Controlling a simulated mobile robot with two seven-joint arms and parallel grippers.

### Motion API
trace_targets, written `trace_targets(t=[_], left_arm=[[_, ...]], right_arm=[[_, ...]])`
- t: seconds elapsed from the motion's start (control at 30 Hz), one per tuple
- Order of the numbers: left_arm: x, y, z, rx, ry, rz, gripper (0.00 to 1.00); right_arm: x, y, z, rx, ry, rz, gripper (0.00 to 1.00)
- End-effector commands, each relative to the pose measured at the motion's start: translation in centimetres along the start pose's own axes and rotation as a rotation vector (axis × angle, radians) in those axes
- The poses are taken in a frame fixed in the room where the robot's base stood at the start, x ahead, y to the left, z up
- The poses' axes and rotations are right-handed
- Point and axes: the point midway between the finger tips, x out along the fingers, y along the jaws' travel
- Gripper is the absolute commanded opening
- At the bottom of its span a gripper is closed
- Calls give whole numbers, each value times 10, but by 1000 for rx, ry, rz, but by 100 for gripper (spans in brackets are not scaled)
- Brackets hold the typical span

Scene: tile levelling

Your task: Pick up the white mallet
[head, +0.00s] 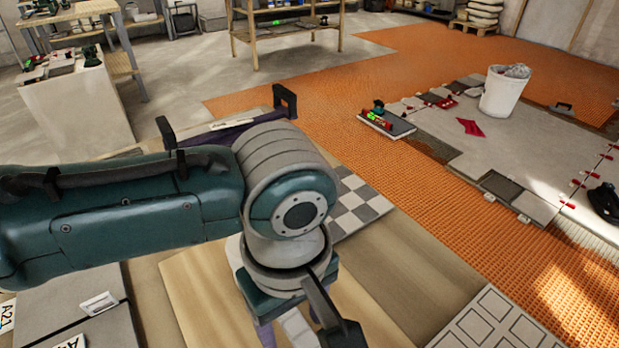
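I cannot make out a white mallet in the head view. My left arm comes in from the left and covers much of the near work surface. My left gripper (325,318) points down at the bottom middle, and one dark finger part shows clearly. A pale shape shows beside it under the wrist, and I cannot tell what it is. Whether the gripper is open or shut does not show. My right gripper is not in view.
A checkered tile sample (357,203) and a plain wooden surface (205,290) lie near my arm. Labelled boards (65,300) are at the lower left. Orange matting (440,200) covers the floor.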

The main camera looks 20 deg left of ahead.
Motion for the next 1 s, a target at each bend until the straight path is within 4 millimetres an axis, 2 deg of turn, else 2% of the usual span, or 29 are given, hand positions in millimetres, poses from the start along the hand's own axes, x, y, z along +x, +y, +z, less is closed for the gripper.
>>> trace_targets(t=[0.23, 0.8, 1.0], left_arm=[[2, 0, 0, 1, 0, 1, 65], [2, 0, 0, 1, -1, 0, 2], [2, 0, 0, 1, -1, 0, 0]], right_arm=[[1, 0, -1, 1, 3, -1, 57], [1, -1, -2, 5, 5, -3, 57], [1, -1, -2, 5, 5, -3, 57]])
